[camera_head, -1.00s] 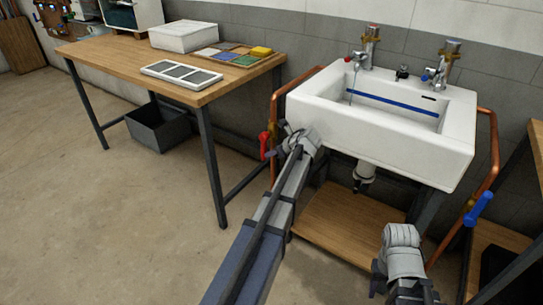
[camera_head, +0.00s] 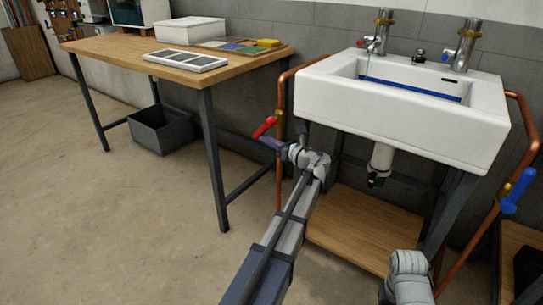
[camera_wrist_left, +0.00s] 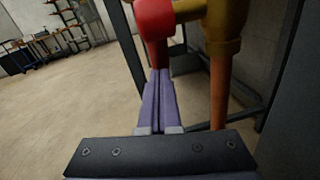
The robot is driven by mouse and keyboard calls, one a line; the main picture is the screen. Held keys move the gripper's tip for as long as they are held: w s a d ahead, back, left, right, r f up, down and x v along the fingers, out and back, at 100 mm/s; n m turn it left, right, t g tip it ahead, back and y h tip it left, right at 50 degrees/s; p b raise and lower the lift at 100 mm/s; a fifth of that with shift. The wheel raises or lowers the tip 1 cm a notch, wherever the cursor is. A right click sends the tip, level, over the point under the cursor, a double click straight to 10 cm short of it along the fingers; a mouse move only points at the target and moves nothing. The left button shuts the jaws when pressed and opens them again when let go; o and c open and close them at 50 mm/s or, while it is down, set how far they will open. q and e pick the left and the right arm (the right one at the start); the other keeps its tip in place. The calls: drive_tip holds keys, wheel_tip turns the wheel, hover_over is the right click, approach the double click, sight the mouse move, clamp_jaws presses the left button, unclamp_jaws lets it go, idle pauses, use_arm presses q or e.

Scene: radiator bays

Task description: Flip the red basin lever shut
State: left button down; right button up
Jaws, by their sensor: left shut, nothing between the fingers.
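The red lever (camera_head: 265,127) sits on a brass valve on the copper pipe left of the white basin (camera_head: 400,118). It sticks out from the pipe, slanting down to the left. In the left wrist view the red lever (camera_wrist_left: 155,18) is at the top, beside the brass valve (camera_wrist_left: 222,22). My left gripper (camera_head: 266,141) is shut and empty, its purple fingers just below the lever. In the wrist view the fingertips (camera_wrist_left: 160,73) meet the lever's lower end and seem to touch it. A thin water stream (camera_head: 367,68) falls from the left tap.
A blue lever (camera_head: 518,190) is on the right copper pipe. A wooden table (camera_head: 150,68) with trays stands at the left, a dark bin (camera_head: 162,129) beneath it. A wooden shelf (camera_head: 365,225) lies under the basin. My right arm shows at the bottom right.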

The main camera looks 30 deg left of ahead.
sight(261, 134)
use_arm(q)
drive_tip(key=shift+w+a+r+y+p, duration=0.1)
drive_tip(key=shift+a+r+p, duration=0.15)
drive_tip(key=shift+a, duration=0.25)
drive_tip(key=shift+a+r+y+p, duration=0.1)
drive_tip(key=shift+a+r+p, duration=0.15)
drive_tip(key=shift+a, duration=0.25)
drive_tip(key=shift+w+a+r+y+p, duration=0.15)
drive_tip(key=shift+a+p, duration=0.15)
drive_tip(key=shift+a, duration=0.2)
drive_tip(key=shift+a+r+p, duration=0.45)
drive_tip(key=shift+a+p, duration=0.05)
drive_tip(key=shift+a, duration=0.1)
use_arm(e)
drive_tip(key=shift+r, duration=0.65)
use_arm(q)
drive_tip(key=shift+a+r, duration=0.1)
drive_tip(key=shift+a, duration=0.05)
use_arm(e)
drive_tip(key=shift+r, duration=0.1)
use_arm(q)
drive_tip(key=s+d+f+b, duration=0.3)
drive_tip(key=d+f+b, duration=0.5)
drive_tip(key=d, duration=0.1)
drive_tip(key=shift+d+f+b, duration=0.2)
drive_tip(key=shift+f+b, duration=0.1)
drive_tip(key=shift+f, duration=0.1)
use_arm(e)
wheel_tip(261, 134, down, 9)
drive_tip(key=shift+d, duration=0.3)
